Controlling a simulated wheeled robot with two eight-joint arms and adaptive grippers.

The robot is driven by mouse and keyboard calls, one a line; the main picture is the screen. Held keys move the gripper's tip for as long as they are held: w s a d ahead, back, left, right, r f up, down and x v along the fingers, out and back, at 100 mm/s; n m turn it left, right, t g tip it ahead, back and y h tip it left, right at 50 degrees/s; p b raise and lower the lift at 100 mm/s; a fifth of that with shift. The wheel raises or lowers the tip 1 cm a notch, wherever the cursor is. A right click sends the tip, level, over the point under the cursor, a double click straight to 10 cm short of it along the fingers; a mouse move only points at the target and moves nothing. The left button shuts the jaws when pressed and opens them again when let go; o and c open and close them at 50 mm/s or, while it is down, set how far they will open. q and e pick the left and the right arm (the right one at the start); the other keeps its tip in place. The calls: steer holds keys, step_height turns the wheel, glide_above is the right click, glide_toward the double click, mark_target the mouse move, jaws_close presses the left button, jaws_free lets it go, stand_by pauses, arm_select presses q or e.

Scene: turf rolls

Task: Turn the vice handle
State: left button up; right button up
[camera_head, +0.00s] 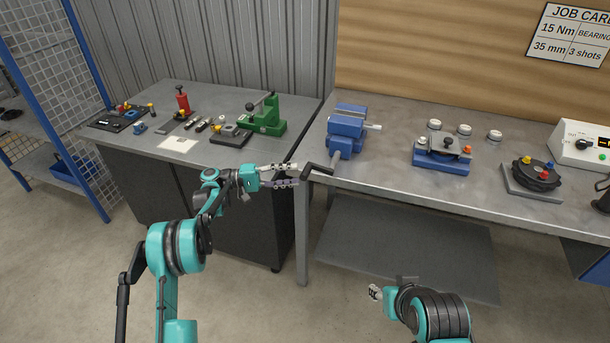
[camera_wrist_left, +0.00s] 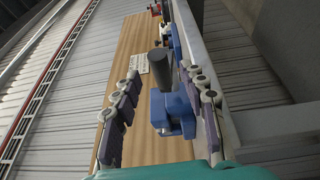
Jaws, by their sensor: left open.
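The blue vice (camera_head: 347,128) stands at the left front corner of the grey workbench. Its dark crank handle (camera_head: 319,168) sticks out over the bench's front edge toward the left. My left gripper (camera_head: 297,174) is open, with its fingertips close to the handle's free end. I cannot tell whether a finger touches the handle. My right gripper (camera_head: 375,292) is low in front of the bench, only partly seen.
On the workbench (camera_head: 395,178), a blue fixture (camera_head: 441,160), a dark round fixture (camera_head: 535,178) and a white control box (camera_head: 580,145) stand to the right. A green press (camera_head: 268,120) stands on the left cabinet. The bench front around the handle is clear.

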mark_target(305, 174)
arm_select(q)
steer(key=d, duration=0.3)
steer(key=d+b, duration=0.1)
steer(key=d, duration=0.1)
steer(key=shift+w+r, duration=0.1)
steer(key=shift+w, duration=0.15)
steer(key=shift+c, duration=0.4)
jaws_close()
